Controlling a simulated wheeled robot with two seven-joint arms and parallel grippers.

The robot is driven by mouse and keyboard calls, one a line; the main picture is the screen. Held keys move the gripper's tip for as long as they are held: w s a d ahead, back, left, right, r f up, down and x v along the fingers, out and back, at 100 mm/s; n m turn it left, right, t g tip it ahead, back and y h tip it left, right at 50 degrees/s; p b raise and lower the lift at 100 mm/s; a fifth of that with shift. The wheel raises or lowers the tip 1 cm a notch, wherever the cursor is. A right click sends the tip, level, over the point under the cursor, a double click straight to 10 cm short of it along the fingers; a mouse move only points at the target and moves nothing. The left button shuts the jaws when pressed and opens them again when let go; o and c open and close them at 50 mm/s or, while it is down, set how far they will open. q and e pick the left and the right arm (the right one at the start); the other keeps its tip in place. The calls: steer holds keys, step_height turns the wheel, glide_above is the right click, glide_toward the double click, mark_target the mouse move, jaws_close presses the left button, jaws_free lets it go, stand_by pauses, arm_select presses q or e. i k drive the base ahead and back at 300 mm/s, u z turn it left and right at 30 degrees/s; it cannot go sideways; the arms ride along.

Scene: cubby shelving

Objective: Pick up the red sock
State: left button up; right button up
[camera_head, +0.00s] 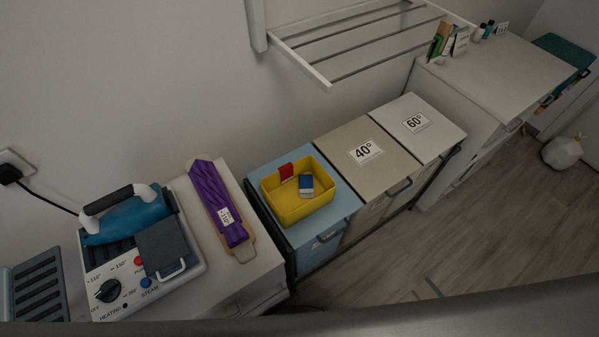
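A small red item (286,171), which looks like the red sock, stands at the back left inside a yellow bin (279,215). A blue and white item (306,183) lies beside it in the same bin, to its right. The bin sits on the light blue top (342,203) of the leftmost hamper. Neither of my grippers shows in the head view.
An iron (128,217) on its station and a purple folded item (212,200) stand on the left cabinet. Hampers marked 40° (345,135) and 60° (402,108) are to the right. A drying rack (372,65) juts from the wall.

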mark_target(286, 171)
steer(key=z, duration=0.05)
steer(key=k, duration=0.95)
steer(key=z, duration=0.5)
